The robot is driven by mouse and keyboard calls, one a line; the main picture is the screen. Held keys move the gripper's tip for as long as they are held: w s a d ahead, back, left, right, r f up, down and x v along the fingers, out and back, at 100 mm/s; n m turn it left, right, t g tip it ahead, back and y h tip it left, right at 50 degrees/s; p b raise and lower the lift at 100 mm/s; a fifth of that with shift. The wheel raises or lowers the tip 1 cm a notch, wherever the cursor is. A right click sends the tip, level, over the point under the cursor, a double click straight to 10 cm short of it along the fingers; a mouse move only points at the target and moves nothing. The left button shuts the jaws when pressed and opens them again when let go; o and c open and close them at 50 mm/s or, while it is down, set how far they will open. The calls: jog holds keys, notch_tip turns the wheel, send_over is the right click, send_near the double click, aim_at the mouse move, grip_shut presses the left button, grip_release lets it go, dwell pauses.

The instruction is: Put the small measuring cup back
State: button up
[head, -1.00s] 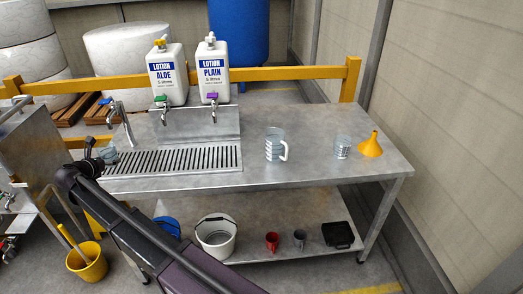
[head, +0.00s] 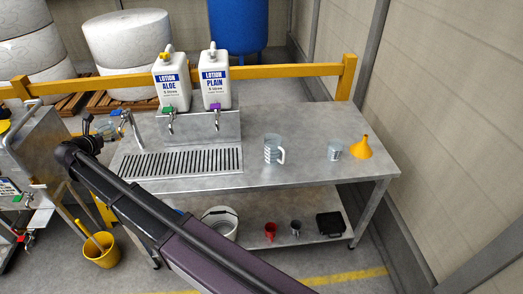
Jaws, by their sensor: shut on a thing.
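My gripper (head: 94,122) is at the left in the head view, small and partly hidden by its own wrist. It is shut on a small clear cup (head: 105,129), which looks like the small measuring cup. The cup is held in the air left of the taps, near the left end of the steel bench (head: 290,178). Its tilt and contents are too small to tell. A larger clear measuring jug with a handle (head: 272,150) stands mid-bench. Another clear marked cup (head: 335,151) stands to its right, beside a yellow funnel (head: 361,148).
Two lotion containers, aloe (head: 171,84) and plain (head: 215,82), stand behind the drain grate (head: 185,162). A steel cart (head: 35,150) is at the far left, with a yellow bucket (head: 101,252) on the floor. The bench between grate, jug and marked cup is clear.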

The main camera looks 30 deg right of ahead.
notch_tip(320, 180, up, 8)
jog(key=p, duration=0.7)
jog(key=shift+r, duration=0.2)
jog(key=shift+s+f, duration=0.1)
